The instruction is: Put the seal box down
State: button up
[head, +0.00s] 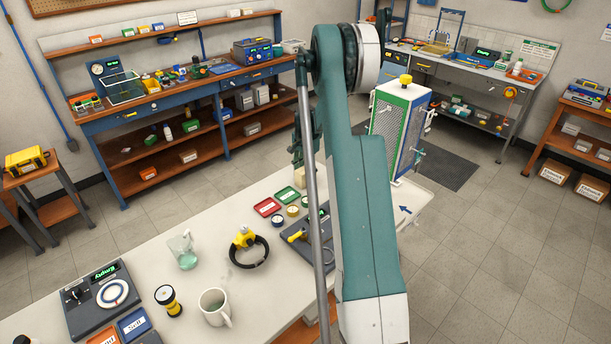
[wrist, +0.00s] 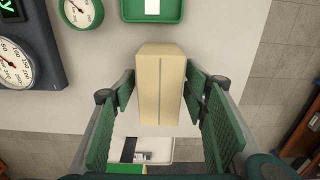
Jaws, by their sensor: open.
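The seal box (wrist: 160,88), a plain beige carton with a seam along its top, stands on the white table close to its edge. My gripper (wrist: 161,92) is open around it, with one green finger pad on each side. Narrow gaps seem to show between the pads and the box. In the head view the box (head: 301,179) is a small beige patch below my gripper (head: 303,155), partly hidden by my arm. Whether its base lies fully flat is hard to tell.
A green tray (wrist: 152,8) and a green-rimmed gauge (wrist: 80,10) lie near the box. A dark gauge panel (wrist: 30,55) is at the left. A white tray (wrist: 158,152) lies past the table edge.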

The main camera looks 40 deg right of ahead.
notch_tip(320, 180, up, 12)
jog(key=shift+f, duration=0.2)
dwell(0.4)
dwell(0.5)
jog(key=shift+a, duration=0.1)
jog(key=shift+a+r, duration=0.15)
jog(key=s+a+r+n+t, duration=0.1)
jog(key=s+a+r+n, duration=0.2)
jog(key=a+r, duration=0.55)
jog(key=s+a+r+n+t+h, duration=0.15)
jog(key=s+a+r, duration=0.3)
jog(key=a, duration=0.75)
jog(key=s+a+r+n+t+y, duration=0.1)
jog(key=s+a+r+n, duration=0.25)
jog(key=a+r, duration=0.5)
jog(key=s+a+n+t, duration=0.2)
jog(key=s+a+n, duration=0.3)
jog(key=s+a, duration=0.8)
jog(key=s+a+f+n+t, duration=0.1)
jog(key=s+a+f+n, duration=0.2)
jog(key=s+a, duration=0.8)
jog(key=shift+s+a+f+n+t, duration=0.15)
jog(key=shift+a+f+n+t, duration=0.2)
jog(key=shift+n, duration=0.65)
